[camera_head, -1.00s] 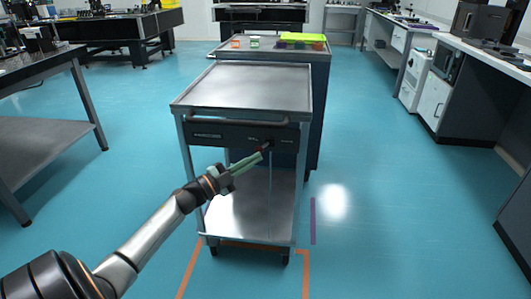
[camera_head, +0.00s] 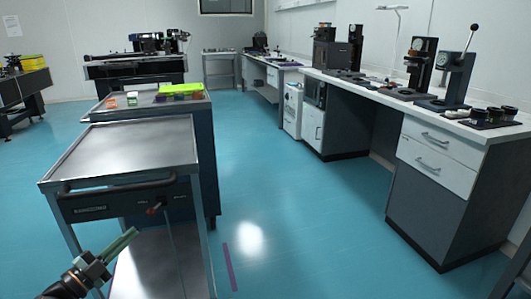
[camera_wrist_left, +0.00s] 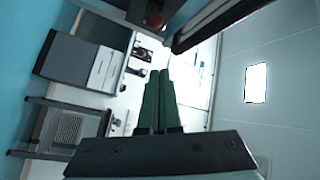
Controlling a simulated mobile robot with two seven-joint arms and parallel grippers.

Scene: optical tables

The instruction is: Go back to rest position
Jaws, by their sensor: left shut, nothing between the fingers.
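My left gripper (camera_head: 124,240) has green fingers and is at the lower left of the head view, in front of the cart's handle side. Its fingers are together with nothing between them. The fingers also show in the left wrist view (camera_wrist_left: 158,98), pointing up the picture. The steel cart (camera_head: 135,148) stands just beyond the gripper, with a dark front panel, a handle and a red knob (camera_head: 154,209). I cannot tell whether the gripper touches the cart. My right gripper is not in view.
Behind the cart is a cabinet (camera_head: 207,135) with a yellow-green tray (camera_head: 180,91) on top. A long bench (camera_head: 445,120) with presses and drawers runs along the right. The blue floor (camera_head: 310,220) between is clear.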

